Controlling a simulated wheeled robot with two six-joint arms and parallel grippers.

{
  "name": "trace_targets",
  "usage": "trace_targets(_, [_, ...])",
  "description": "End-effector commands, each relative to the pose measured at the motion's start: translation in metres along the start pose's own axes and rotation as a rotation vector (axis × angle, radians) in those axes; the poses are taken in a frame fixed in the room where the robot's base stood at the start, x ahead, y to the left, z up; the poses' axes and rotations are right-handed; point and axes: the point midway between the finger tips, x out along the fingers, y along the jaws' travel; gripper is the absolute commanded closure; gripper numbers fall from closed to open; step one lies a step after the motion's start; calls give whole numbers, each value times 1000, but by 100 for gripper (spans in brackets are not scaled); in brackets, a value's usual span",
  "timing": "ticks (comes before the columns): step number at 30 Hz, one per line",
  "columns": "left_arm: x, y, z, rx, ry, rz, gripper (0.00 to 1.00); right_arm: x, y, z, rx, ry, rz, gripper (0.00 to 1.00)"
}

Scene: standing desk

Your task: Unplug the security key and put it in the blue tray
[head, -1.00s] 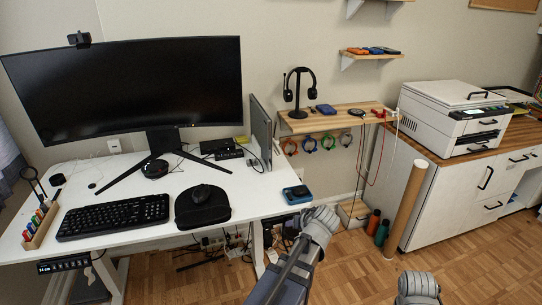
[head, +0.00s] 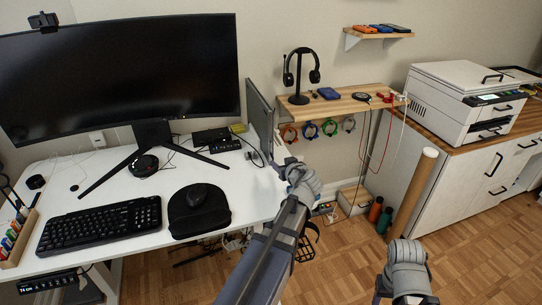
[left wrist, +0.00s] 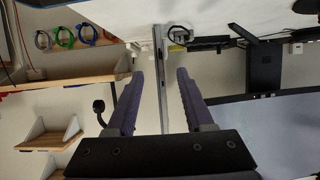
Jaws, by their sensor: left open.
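My left gripper (left wrist: 160,74) is open in the left wrist view, its two fingers apart. The thin upright screen (left wrist: 160,45) shows edge-on in the gap between them, beyond the fingers; I cannot tell how far beyond. In the head view my left arm reaches over the desk's right edge and hides its own fingertips. The security key is too small to make out for sure. Small plugs and a cable (left wrist: 180,35) show near the screen's foot.
The upright screen (head: 262,120) stands at the desk's right side, beside the black dock (head: 216,140) and large monitor (head: 120,75). A wall shelf (head: 335,104) holds headphones. The keyboard (head: 100,224) and mouse pad (head: 200,218) fill the desk's front.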

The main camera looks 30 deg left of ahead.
Motion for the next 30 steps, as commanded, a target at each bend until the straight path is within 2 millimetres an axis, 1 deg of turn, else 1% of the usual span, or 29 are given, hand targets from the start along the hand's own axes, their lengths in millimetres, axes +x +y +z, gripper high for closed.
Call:
trace_targets(5, [2, 0, 0, 0, -1, -1, 48, 1, 0, 0, 0, 0, 0, 41])
trace_targets(8, [9, 0, 1, 1, -1, -2, 48, 4, 0, 0, 0, 0, 0, 41])
trace_targets(21, [67, 1, 2, 0, -1, -2, 48, 27, -3, -2, 0, 0, 0, 41])
trace_targets(25, [79, 1, 1, 1, -1, -1, 48, 31, -3, -2, 0, 0, 0, 41])
trace_targets(30, [88, 0, 1, 1, -1, 0, 48, 34, -3, -2, 0, 0, 0, 41])
